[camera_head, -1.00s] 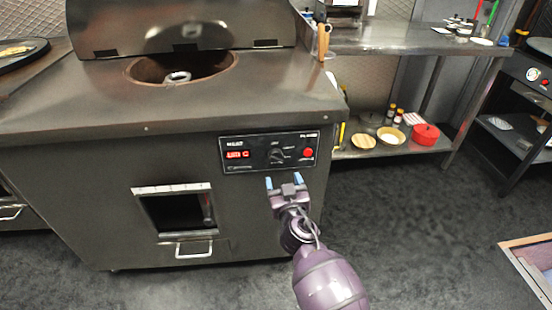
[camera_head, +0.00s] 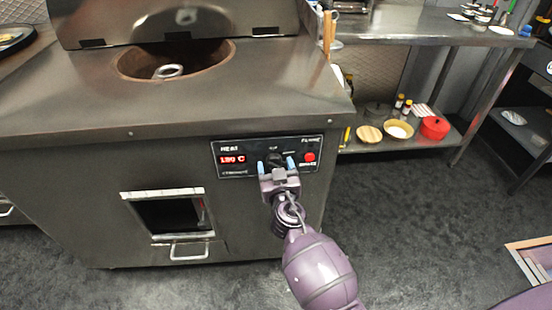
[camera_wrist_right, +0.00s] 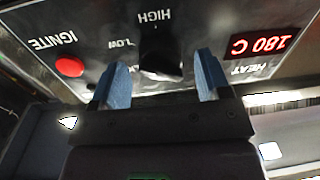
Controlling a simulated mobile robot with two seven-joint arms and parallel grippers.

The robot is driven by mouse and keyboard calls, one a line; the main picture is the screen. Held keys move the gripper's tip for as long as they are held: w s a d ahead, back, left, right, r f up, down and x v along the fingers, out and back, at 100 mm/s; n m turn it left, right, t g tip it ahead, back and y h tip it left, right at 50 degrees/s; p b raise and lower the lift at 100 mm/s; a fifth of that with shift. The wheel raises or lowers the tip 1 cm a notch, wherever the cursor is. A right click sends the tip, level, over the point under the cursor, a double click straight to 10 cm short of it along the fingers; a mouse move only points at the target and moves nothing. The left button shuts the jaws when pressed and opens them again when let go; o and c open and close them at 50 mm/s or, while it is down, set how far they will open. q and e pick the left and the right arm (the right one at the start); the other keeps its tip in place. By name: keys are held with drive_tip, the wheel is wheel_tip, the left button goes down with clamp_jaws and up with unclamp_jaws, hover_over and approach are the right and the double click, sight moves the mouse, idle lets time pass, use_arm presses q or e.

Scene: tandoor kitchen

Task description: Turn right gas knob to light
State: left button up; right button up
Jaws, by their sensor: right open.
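The black gas knob (camera_wrist_right: 160,62) sits on the tandoor's dark control panel (camera_head: 232,150), between a red digital display (camera_head: 232,159) reading 180 C and a red ignite button (camera_head: 310,157). In the right wrist view the panel appears upside down, with HIGH and LOW marks by the knob. My right gripper (camera_head: 276,165) is open, its two blue fingertips on either side of the knob. In the right wrist view the open fingers (camera_wrist_right: 160,85) straddle the knob with a gap on each side. In the head view the gripper partly hides the knob. My left gripper is not in view.
The tandoor (camera_head: 90,175) has an open round mouth (camera_head: 135,66) on top and a lower opening with a handle (camera_head: 190,252). The floor in front is clear.

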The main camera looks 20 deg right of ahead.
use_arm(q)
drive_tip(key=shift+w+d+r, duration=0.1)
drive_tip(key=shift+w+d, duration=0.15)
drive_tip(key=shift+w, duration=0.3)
use_arm(e)
drive_tip(key=shift+w, duration=0.35)
drive_tip(key=shift+c, duration=0.3)
drive_tip(key=c, duration=0.8)
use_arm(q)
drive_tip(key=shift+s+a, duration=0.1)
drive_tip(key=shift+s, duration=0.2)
use_arm(e)
drive_tip(key=shift+c, duration=0.2)
